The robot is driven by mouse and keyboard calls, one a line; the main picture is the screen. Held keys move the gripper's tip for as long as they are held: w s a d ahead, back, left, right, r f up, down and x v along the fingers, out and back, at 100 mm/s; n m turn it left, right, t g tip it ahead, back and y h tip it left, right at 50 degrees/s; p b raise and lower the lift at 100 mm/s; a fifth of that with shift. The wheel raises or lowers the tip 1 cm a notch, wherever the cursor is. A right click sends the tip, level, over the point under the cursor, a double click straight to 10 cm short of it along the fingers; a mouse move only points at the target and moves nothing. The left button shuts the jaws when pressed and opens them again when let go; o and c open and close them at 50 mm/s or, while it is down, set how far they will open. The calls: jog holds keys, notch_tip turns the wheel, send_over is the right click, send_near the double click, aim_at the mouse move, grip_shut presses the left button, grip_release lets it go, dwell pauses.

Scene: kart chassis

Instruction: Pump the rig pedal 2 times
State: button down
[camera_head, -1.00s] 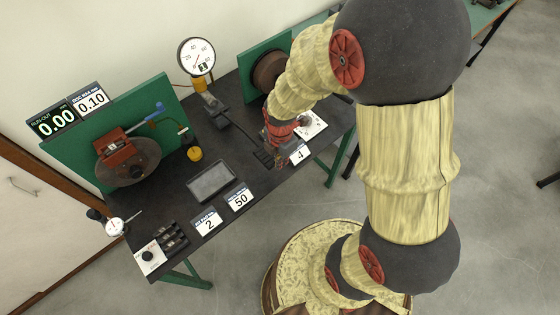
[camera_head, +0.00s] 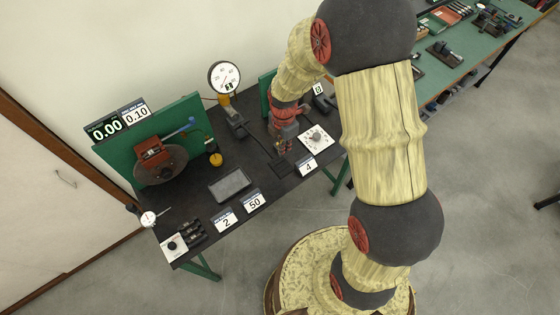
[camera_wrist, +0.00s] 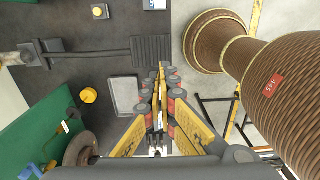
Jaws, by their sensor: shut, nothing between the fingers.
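The rig pedal is a dark ribbed pad (camera_wrist: 152,50) on a long bar that runs left to its base (camera_wrist: 36,55) in the wrist view. In the head view, the pad (camera_head: 281,167) shows just below my gripper (camera_head: 284,150), partly covered by it. My gripper (camera_wrist: 161,68) is shut and empty, with its fingertips overlapping the pad's lower edge in the wrist view. I cannot tell whether they touch the pad. A round white dial gauge (camera_head: 224,77) stands behind the pedal base.
On the black bench are a grey tray (camera_head: 230,184), a yellow knob (camera_head: 215,159), number cards (camera_head: 254,202) and a white dial plate (camera_head: 316,139). A green panel with a brown disc (camera_head: 160,165) stands at left. A green tool bench (camera_head: 470,50) is at back right.

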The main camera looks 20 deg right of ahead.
aim_at(280, 167)
jog(key=f, duration=0.4)
jog(key=w+f+p, duration=0.1)
jog(key=f, duration=0.7)
jog(key=shift+w+a+f+p, duration=0.2)
jog(key=shift+a+f+p, duration=0.05)
jog(key=shift+f+p, duration=0.15)
dwell(0.4)
